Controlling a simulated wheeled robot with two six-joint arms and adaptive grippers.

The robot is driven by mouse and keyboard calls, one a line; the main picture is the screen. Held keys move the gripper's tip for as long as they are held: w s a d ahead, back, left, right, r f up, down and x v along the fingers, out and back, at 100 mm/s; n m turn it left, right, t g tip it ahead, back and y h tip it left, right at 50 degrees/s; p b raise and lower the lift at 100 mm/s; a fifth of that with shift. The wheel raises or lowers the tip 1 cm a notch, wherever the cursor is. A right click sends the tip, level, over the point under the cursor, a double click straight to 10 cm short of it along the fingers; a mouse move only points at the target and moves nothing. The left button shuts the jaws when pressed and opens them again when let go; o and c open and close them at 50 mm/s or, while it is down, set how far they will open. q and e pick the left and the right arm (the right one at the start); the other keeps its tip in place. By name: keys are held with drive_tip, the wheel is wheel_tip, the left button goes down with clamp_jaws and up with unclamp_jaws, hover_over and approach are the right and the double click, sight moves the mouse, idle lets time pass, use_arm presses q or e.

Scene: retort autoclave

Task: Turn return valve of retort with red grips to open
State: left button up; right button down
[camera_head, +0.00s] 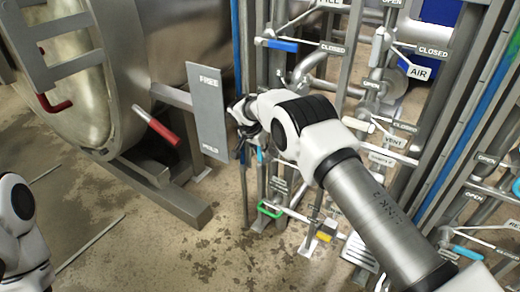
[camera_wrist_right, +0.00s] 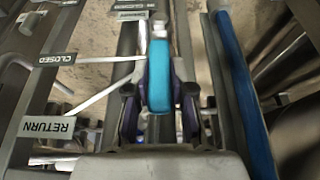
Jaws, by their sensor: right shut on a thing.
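The retort with red grips (camera_head: 75,85) is the round steel vessel at the left of the head view. One red grip (camera_head: 157,127) sticks out from its front, and another (camera_head: 55,103) is on its door. In the right wrist view, a light blue valve handle (camera_wrist_right: 160,78) stands between the fingers of my right gripper (camera_wrist_right: 160,100), which is shut on it. A RETURN label (camera_wrist_right: 48,127) and a CLOSED label (camera_wrist_right: 54,59) lie left of the handle. In the head view my right gripper (camera_head: 243,112) is at the pipe rack, its fingers mostly hidden. My left gripper is out of view.
A grey FREE/HOLD plate (camera_head: 208,110) stands just left of my right gripper. Pipes with labelled valves, including a blue handle (camera_head: 283,45) and a green handle (camera_head: 269,209), crowd the right side. The floor (camera_head: 120,215) at lower left is mostly open.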

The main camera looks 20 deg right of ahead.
drive_tip(key=c, duration=1)
unclamp_jaws()
drive_tip(key=shift+w+a, duration=0.15)
drive_tip(key=shift+a, duration=0.05)
drive_tip(key=shift+r, duration=0.1)
drive_tip(key=v, duration=1.1)
drive_tip(key=shift+r, duration=0.4)
